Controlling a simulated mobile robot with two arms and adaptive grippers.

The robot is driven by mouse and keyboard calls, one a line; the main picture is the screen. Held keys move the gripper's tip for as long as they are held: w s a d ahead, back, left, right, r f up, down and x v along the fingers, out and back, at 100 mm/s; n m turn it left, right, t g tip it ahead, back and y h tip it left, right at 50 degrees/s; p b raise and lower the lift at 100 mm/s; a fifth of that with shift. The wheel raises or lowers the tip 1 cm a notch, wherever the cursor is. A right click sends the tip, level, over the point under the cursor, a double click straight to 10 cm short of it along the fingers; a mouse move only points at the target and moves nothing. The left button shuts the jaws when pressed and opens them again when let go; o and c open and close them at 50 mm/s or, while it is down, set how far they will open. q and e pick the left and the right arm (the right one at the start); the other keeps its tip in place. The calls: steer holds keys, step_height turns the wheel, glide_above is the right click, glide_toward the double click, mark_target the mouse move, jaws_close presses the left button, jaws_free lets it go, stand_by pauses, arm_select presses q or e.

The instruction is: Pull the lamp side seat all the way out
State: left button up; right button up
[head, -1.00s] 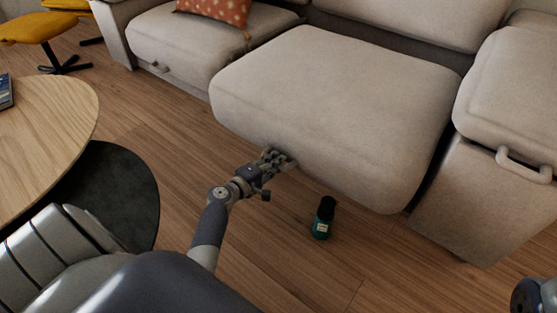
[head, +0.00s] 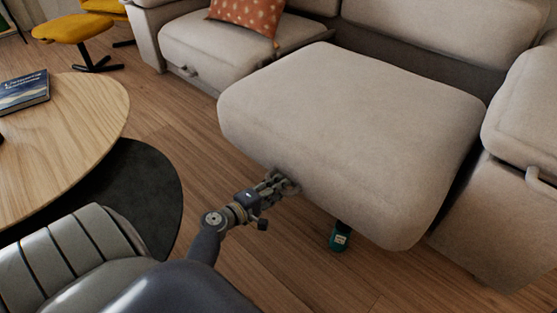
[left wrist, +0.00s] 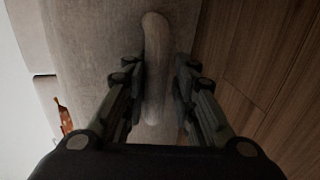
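The light grey sofa seat (head: 350,130) stands pulled well out from the sofa's back, with a dark gap behind it. I cannot see a lamp, so its side does not show. My left gripper (head: 284,184) is at the lower front edge of this seat. In the left wrist view the seat's bar handle (left wrist: 156,60) runs between the two fingers of the gripper (left wrist: 160,90), which are closed around it. The handle is hidden in the head view. My right gripper is out of view.
A round wooden table (head: 70,130) with a book (head: 24,92) is at left. Another seat (head: 235,45) with an orange cushion (head: 247,14) is behind.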

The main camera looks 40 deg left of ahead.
arm_select(q)
steer(key=shift+a, duration=0.1)
steer(key=shift+r, duration=0.1)
steer(key=v, duration=0.7)
steer(key=shift+s, duration=0.3)
stand_by(0.3)
steer(key=shift+s, duration=0.1)
